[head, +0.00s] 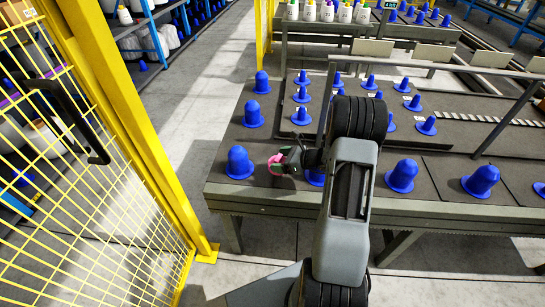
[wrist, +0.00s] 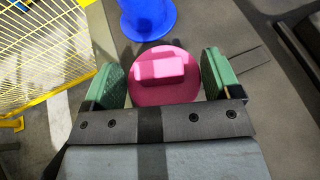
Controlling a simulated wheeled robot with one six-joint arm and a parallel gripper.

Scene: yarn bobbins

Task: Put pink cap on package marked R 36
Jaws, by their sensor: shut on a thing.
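The pink cap (wrist: 178,92) is a round disc with a raised rectangular block on top. It sits between the green pads of my gripper (wrist: 160,78) in the wrist view, and the gripper is shut on it. In the head view the pink cap (head: 275,165) shows as a small pink edge at the end of my gripper (head: 284,162), above the front part of the grey table. My arm partly hides that area. I see no package with a readable R 36 mark in either view.
Blue cone-shaped holders stand on the grey table (head: 262,197), one at front left (head: 239,163); a blue holder (wrist: 147,20) is just beyond the cap in the wrist view. A yellow mesh fence (head: 120,110) stands left. Bobbins (head: 327,12) stand on a far rack.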

